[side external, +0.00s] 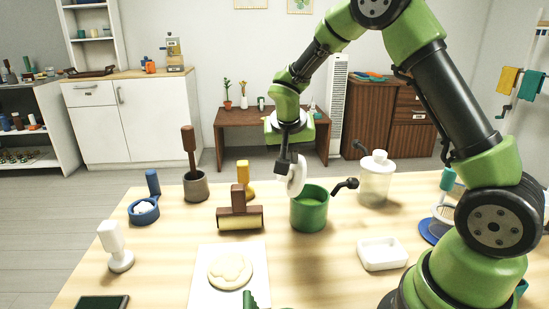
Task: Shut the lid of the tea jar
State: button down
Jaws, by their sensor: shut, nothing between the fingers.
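The tea jar appears to be the green cylindrical jar (309,212) on the table, with its mouth open upward. A white round lid (298,177) stands steeply tilted at the jar's back left rim, not covering the mouth. My gripper (285,166) points down just left of the lid, its fingers shut and holding nothing. It is very close to the lid; I cannot tell whether they touch. A dark knobbed handle (346,185) sticks out at the jar's right.
A clear jar with a white lid (376,164) stands behind right. A white dish (382,254) lies in front right. A brown-handled block (240,216) and a grey cup (196,187) stand left. A white board (203,287) carries dough (231,270).

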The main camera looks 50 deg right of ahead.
jog(key=shift+s+d+t+y, duration=0.3)
jog(key=shift+s+d, duration=0.1)
jog(key=shift+d, duration=0.05)
jog(key=shift+t+y, duration=0.4)
jog(key=shift+y, duration=0.1)
jog(key=shift+s+d+f, duration=1.35)
jog(key=shift+d+f, duration=0.25)
jog(key=shift+d, duration=0.05)
jog(key=shift+s+d+f, duration=1.35)
jog(key=shift+d+f, duration=0.2)
jog(key=shift+d, duration=0.05)
jog(key=shift+s+d+f+m+t+y, duration=0.1)
jog(key=shift+f+m+t+y, duration=0.2)
jog(key=shift+f, duration=0.1)
jog(key=shift+r, duration=0.1)
